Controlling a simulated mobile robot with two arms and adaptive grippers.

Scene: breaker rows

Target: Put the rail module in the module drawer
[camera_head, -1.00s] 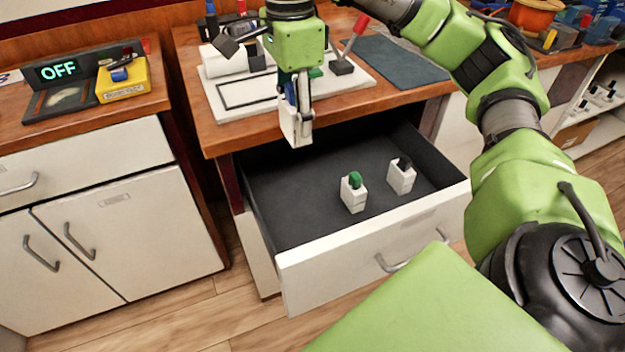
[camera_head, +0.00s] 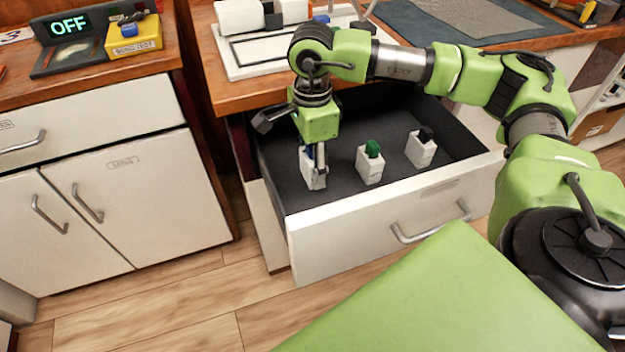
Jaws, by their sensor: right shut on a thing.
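The module drawer (camera_head: 385,232) is pulled out under the wooden workbench, with a dark floor inside. My right gripper (camera_head: 314,160) points down into its left part and is shut on a white rail module (camera_head: 313,173). The held module is upright, at or just above the drawer floor; I cannot tell if it touches. A white module with a green top (camera_head: 370,163) stands in the drawer to its right. Another white module with a black top (camera_head: 421,149) stands farther right. My left gripper is not in view.
A white board with a module rail (camera_head: 262,52) lies on the bench above the drawer. An OFF display (camera_head: 70,26) and a yellow box (camera_head: 134,36) sit on the left cabinet. The drawer front and side walls stand around the gripper.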

